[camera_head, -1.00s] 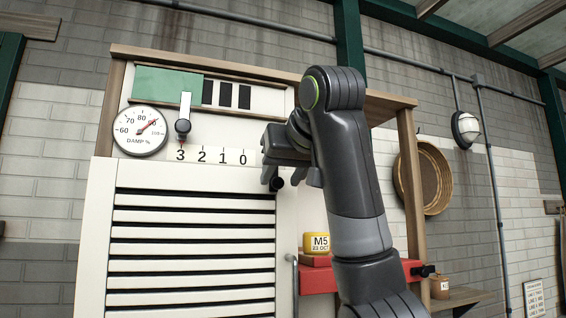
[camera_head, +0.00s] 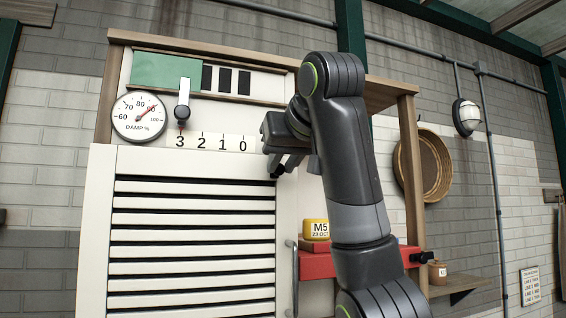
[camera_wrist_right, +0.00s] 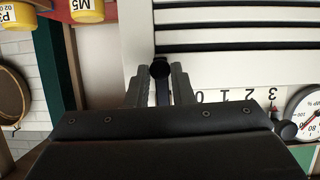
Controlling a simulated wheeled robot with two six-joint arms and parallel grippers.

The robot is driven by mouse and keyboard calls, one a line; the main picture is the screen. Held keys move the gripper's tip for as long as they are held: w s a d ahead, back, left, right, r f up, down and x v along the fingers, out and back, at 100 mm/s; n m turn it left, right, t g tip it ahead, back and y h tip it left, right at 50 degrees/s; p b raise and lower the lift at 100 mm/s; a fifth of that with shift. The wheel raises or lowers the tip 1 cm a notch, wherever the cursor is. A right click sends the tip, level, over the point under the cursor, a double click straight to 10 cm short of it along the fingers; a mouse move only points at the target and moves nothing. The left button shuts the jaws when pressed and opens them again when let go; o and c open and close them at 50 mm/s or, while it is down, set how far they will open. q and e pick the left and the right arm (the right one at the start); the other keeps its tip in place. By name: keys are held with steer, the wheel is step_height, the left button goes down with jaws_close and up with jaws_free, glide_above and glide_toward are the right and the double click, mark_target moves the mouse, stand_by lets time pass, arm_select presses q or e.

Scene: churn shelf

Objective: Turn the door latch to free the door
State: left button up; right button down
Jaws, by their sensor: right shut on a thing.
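The louvred white door (camera_head: 130,235) fills the lower left of the head view, its slats horizontal. My right gripper (camera_head: 284,168) is at the door's upper right corner. In the right wrist view, its two fingers (camera_wrist_right: 160,88) are closed on the dark door latch (camera_wrist_right: 160,69), whose round end shows between the fingertips. In the head view the latch is largely hidden by the gripper, and its exact angle cannot be told. My left gripper is in neither view now.
Above the door are a damp dial (camera_head: 139,117), a slider (camera_head: 183,112) and a number strip (camera_head: 212,142). A yellow M5 pot (camera_head: 316,229) stands on a red ledge (camera_head: 318,266) right of the door. A round basket (camera_head: 430,165) hangs further right.

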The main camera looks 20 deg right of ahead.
steer(key=shift+w+d+r+n+t+h+b, duration=0.1)
steer(key=shift+d+r+n+t+h+b, duration=0.5)
steer(key=shift+n+h+b, duration=1.1)
steer(key=shift+s+d+r+n+t+h+b, duration=0.1)
steer(key=shift+d+r+n+t+h+b, duration=0.6)
steer(key=shift+n, duration=2)
steer(key=shift+w+d+r+n+t+h+b, duration=0.1)
steer(key=shift+d+r+n+t+h+b, duration=0.4)
steer(key=shift+n+h+b, duration=1.2)
steer(key=shift+r+n+y+p, duration=0.15)
steer(key=shift+n+y+p, duration=0.2)
steer(key=shift+n+y, duration=0.35)
steer(key=c, duration=1.3)
jaws_free()
steer(key=shift+b+v, duration=3.75)
steer(key=shift+v, duration=5)
